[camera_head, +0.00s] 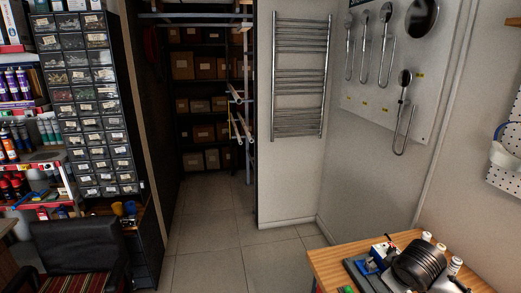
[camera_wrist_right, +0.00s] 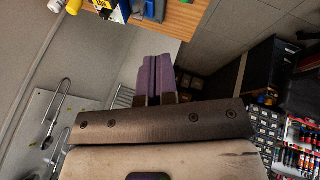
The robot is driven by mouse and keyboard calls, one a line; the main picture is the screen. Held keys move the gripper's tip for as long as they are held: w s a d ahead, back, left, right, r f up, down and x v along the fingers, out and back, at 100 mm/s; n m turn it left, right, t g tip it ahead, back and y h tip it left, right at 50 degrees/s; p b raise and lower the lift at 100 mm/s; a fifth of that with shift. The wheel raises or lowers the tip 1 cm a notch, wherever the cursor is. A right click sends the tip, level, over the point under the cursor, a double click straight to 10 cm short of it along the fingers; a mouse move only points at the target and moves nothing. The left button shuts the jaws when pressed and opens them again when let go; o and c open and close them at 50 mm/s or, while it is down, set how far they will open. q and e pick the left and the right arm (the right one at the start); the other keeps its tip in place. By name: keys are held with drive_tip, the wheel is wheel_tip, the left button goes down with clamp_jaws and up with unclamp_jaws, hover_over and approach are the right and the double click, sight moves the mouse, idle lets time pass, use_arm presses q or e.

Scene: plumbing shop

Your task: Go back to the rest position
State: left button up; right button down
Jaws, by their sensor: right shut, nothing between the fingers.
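My right gripper (camera_wrist_right: 155,60) shows in the right wrist view, its two purple fingers side by side and touching. It is shut and empty, with nothing between the fingers. Its brown and beige body fills the lower part of that view. It points out into the open room, and its fingertips appear just below the wooden bench edge in the picture, apart from it as far as I can tell. In the head view neither gripper is visible. My left gripper is in no view.
A wooden bench (camera_head: 336,255) with a black coil (camera_head: 420,264) stands at lower right. A drawer cabinet (camera_head: 88,110) and a black chair (camera_head: 80,250) are at left. A towel radiator (camera_head: 300,90) and shower panel (camera_head: 395,75) hang on the walls. The tiled floor (camera_head: 215,240) between is clear.

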drive_tip(key=s+a+r+n+t, duration=0.2)
drive_tip(key=a+r+t, duration=0.3)
drive_tip(key=a+r, duration=0.25)
drive_tip(key=s+a+f+m+t+y, duration=0.1)
drive_tip(key=s+a+f, duration=0.25)
drive_tip(key=s, duration=0.25)
drive_tip(key=s+a+f+m+g+y, duration=0.15)
drive_tip(key=s+f+g, duration=0.25)
drive_tip(key=s+f, duration=1.1)
drive_tip(key=s+a+f+m+g, duration=0.25)
drive_tip(key=s+f+g, duration=0.25)
drive_tip(key=s+f, duration=1)
drive_tip(key=w+p+v, duration=0.2)
drive_tip(key=p+v, duration=1)
drive_tip(key=w+r+p+v, duration=0.1)
drive_tip(key=w+p+v, duration=0.2)
drive_tip(key=p+v, duration=0.8)
wheel_tip(320, 180, up, 3)
drive_tip(key=shift+d+t+p, duration=0.3)
drive_tip(key=shift+d+p, duration=0.1)
drive_tip(key=shift+s, duration=0.15)
